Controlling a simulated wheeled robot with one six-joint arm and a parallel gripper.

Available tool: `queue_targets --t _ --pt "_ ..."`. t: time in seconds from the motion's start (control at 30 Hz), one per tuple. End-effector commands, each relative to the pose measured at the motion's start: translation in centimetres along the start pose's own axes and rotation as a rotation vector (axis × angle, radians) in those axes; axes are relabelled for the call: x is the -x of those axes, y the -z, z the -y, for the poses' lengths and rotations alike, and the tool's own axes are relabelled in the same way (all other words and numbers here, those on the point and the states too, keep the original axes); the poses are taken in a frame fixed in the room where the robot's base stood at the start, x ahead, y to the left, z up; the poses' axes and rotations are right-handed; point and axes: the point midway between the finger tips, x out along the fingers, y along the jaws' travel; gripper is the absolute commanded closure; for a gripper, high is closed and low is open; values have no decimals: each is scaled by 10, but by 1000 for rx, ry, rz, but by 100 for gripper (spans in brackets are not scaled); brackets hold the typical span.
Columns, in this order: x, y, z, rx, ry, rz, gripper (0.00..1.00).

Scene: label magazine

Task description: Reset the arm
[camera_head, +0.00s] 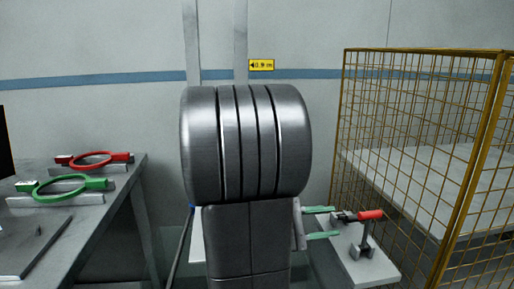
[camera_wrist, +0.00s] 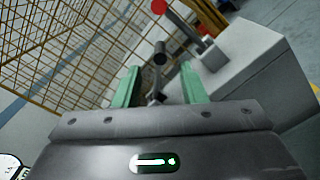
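My gripper (camera_head: 320,223) is to the right of my arm in the head view, with two green fingers pointing right. The fingers are apart, and nothing shows held between them. In the wrist view my gripper (camera_wrist: 160,88) is also open. A red-tipped lever on a clamp (camera_head: 366,238) stands just beyond the fingertips, on a pale block. In the wrist view the clamp (camera_wrist: 160,60) lies ahead of the gap between the fingers, its red tip at the top. I cannot tell whether a finger touches it. My arm hides the middle of the head view.
A yellow mesh cage (camera_head: 425,140) stands close on the right, around a pale table. The pale block (camera_head: 362,265) lies beside it. On the left, a grey table (camera_head: 110,185) bears a red ring tool (camera_head: 95,160) and a green ring tool (camera_head: 62,187). A yellow sign (camera_head: 261,65) hangs on the wall.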

Motion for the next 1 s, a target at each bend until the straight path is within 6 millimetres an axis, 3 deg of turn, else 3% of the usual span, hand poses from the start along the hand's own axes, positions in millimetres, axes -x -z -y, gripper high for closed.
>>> queue_targets --t 0.53,1.0 --pt "-56 -1 1 0 3 3 62" --pt "-69 0 0 0 0 1 62"
